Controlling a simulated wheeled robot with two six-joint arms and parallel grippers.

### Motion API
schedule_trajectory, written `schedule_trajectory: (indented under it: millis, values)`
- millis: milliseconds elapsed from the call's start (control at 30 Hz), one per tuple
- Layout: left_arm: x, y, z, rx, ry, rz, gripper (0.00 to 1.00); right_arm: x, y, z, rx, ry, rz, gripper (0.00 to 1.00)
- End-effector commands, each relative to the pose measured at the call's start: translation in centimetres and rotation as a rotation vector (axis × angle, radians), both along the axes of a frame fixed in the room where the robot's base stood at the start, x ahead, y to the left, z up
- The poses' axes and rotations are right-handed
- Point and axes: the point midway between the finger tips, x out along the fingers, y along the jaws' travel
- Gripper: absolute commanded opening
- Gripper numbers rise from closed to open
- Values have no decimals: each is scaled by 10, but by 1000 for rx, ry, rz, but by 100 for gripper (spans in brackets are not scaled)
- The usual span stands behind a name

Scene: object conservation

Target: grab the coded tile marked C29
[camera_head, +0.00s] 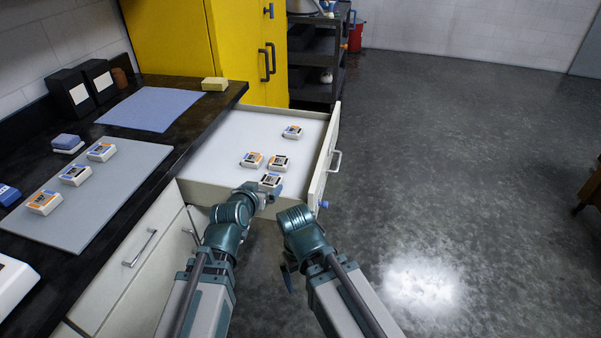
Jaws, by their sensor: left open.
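One is far back (292,131), two are side by side in the middle (252,160) (278,163), and one is near the front (270,180). Their codes are too small to read, so I cannot tell which is C29. My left gripper (268,194) is open at the near edge of the drawer, close beside the front tile; its fingers are partly hidden. My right gripper (288,278) hangs low outside the drawer, with its jaws unclear.
A blue cloth (150,110), a sponge (214,84) and black boxes (70,92) are behind. The drawer front (325,160) stands up at right.

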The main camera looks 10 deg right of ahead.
Motion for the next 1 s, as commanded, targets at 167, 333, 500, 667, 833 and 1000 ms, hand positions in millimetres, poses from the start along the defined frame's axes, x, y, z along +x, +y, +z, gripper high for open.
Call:
schedule_trajectory:
  millis: [167, 333, 500, 667, 833, 1000]
  values:
    - [7, 5, -1, 15, -78, 3, 100, -1, 0, -15, 0, 3, 1, 100]
    - [9, 5, 1, 17, -85, 4, 100, -1, 0, -14, 0, 3, 1, 100]
    - [20, 2, -5, 16, -84, 3, 100, -1, 0, -20, 0, 3, 1, 100]
    - [43, -5, -15, 16, -84, 3, 100, -1, 0, -30, 0, 3, 1, 100]
    - [73, -13, -28, 17, -83, 3, 100, -1, 0, -43, 0, 3, 1, 100]
    - [86, -17, -33, 16, -83, 4, 100, -1, 0, -47, 0, 3, 1, 100]
